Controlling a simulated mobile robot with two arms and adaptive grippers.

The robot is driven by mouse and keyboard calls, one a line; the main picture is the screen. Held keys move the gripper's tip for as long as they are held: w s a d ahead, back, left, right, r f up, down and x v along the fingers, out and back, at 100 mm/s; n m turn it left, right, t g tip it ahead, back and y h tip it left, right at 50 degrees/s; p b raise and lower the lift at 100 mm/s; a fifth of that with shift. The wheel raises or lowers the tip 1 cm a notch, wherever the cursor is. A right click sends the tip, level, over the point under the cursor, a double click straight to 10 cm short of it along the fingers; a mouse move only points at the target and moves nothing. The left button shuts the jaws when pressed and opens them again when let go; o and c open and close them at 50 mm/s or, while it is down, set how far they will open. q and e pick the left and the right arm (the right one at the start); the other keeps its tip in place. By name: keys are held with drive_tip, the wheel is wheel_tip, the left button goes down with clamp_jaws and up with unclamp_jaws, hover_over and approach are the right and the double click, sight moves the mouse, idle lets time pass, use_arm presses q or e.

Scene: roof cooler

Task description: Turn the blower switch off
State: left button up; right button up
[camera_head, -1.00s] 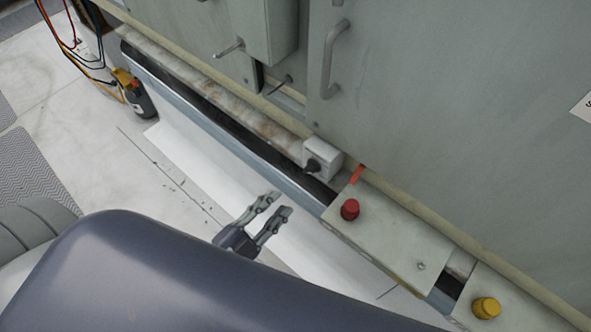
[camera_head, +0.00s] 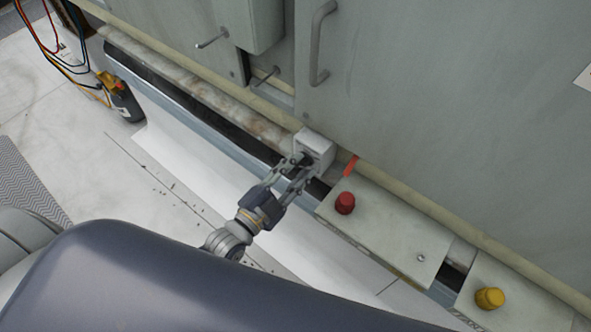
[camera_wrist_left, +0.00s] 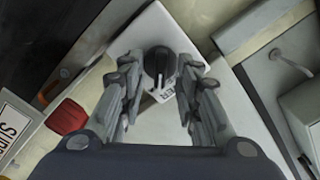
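The blower switch is a black rotary knob (camera_wrist_left: 158,62) on a pale box (camera_head: 317,147) that sits on the ledge below the grey cabinet. In the left wrist view the box face (camera_wrist_left: 140,38) carries a partly covered label beside the knob. My left gripper (camera_head: 294,165) is at the box, and its fingertips reach the knob in the head view. In the left wrist view the two fingers (camera_wrist_left: 160,85) stand apart, one on each side of the knob. A gap shows between them and the knob, so contact is not clear. My right gripper is not in view.
A red button (camera_head: 345,203) is on a panel just right of the switch box, and a yellow button (camera_head: 489,298) is further right. A cabinet door handle (camera_head: 318,45) is above.

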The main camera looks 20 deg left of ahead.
use_arm(q)
clamp_jaws()
